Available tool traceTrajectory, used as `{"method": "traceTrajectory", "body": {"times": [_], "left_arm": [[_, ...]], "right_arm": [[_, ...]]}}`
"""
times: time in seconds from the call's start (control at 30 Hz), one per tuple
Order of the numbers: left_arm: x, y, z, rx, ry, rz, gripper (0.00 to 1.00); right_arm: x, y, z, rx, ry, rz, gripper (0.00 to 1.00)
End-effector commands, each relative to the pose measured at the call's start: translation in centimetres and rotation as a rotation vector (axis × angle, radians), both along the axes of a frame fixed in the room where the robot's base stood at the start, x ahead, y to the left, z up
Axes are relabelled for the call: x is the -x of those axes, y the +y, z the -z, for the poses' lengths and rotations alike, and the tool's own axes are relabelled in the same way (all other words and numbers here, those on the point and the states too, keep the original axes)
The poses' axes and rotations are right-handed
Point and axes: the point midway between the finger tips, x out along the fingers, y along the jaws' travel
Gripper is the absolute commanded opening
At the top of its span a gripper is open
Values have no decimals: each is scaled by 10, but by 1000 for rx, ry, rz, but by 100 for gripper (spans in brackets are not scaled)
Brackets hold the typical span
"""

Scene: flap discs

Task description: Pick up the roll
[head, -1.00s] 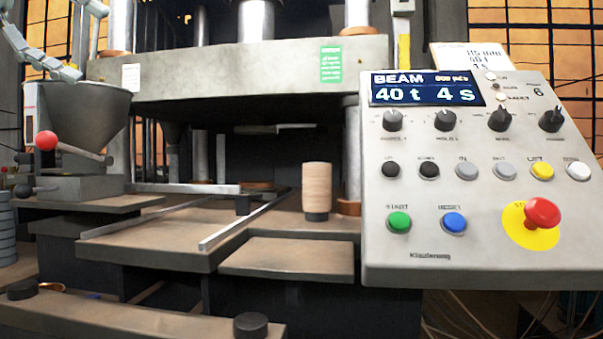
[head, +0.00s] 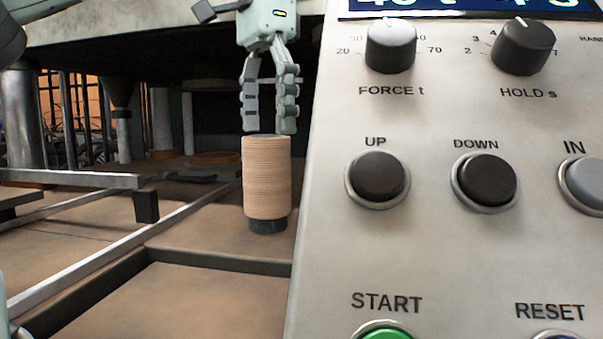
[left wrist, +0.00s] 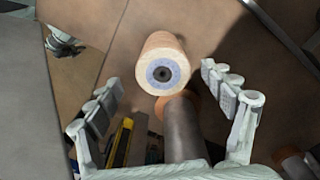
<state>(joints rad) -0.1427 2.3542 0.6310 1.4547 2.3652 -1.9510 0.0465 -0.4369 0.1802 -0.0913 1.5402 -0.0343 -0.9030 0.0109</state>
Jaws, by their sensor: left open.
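The roll (head: 266,178) is a tan ribbed cylinder on a narrower dark foot. It stands upright on the brown press table in the head view, left of the control panel. My left gripper (head: 268,128) points down just above it, fingers apart and empty. In the left wrist view the roll (left wrist: 163,62) shows its end face, a blue-grey ring with a dark centre. It lies between and beyond the spread fingers of the left gripper (left wrist: 162,82), which do not grip it. My right gripper cannot be made out.
The control panel (head: 450,240) with knobs and buttons stands close on the right. A metal rail (head: 110,242) with a dark block (head: 146,206) runs left of the roll. The heavy press beam (head: 130,22) hangs above. The front table is clear.

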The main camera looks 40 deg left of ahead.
Motion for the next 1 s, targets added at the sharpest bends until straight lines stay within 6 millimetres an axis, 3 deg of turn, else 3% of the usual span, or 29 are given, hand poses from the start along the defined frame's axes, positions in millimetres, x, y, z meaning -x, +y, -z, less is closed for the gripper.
{"method": "traceTrajectory", "body": {"times": [0.6,0.9,1.0], "left_arm": [[-1,4,74,-5,8,5,82],[-2,4,79,-4,6,4,82],[-2,4,79,-4,6,4,71]], "right_arm": [[1,1,0,0,2,0,40],[1,1,0,-1,2,0,40],[1,1,0,-1,1,0,40]]}}
